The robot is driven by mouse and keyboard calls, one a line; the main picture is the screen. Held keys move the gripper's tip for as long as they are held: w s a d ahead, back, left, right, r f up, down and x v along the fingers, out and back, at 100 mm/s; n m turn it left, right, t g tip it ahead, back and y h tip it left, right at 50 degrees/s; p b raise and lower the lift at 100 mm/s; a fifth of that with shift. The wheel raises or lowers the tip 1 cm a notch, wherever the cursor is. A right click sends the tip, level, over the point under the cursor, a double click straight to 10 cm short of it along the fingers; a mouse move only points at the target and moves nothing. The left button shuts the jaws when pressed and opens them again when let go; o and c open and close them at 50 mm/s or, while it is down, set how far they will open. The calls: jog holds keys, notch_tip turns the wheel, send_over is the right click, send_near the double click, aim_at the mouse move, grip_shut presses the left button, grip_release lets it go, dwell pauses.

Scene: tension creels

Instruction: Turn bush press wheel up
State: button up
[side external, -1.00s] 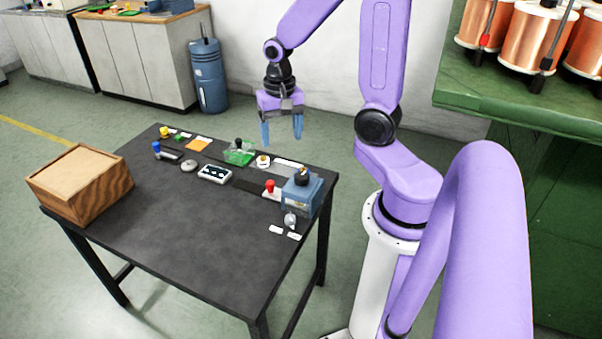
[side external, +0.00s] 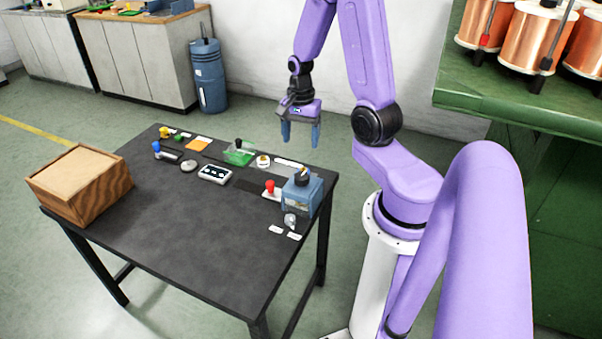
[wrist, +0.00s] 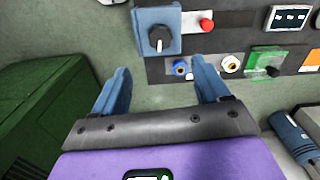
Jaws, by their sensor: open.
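No label is readable, so I cannot tell for certain which control is the bush press wheel. A black rotary knob (side external: 303,177) sits on a blue box (side external: 302,197) at the table's right end. In the wrist view the knob (wrist: 159,38) has a white pointer mark, and its blue box (wrist: 143,20) lies beyond my fingertips. My gripper (side external: 300,142) is open and empty, hanging above and behind the box in the side view, apart from it. In the wrist view my gripper (wrist: 160,72) has its two blue fingers spread, with floor and the table edge between them.
A red button (side external: 269,186), a green box (side external: 240,154), a grey panel (side external: 215,174) and a small silver part (side external: 290,221) are near. A wooden box (side external: 80,186) stands at the table's left. The table's front (side external: 190,250) is clear. A green bench with copper spools (side external: 507,37) is at right.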

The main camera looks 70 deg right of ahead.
aim_at(301, 176)
notch_tip(301, 176, down, 13)
dwell(0.8)
jog(key=c, duration=1)
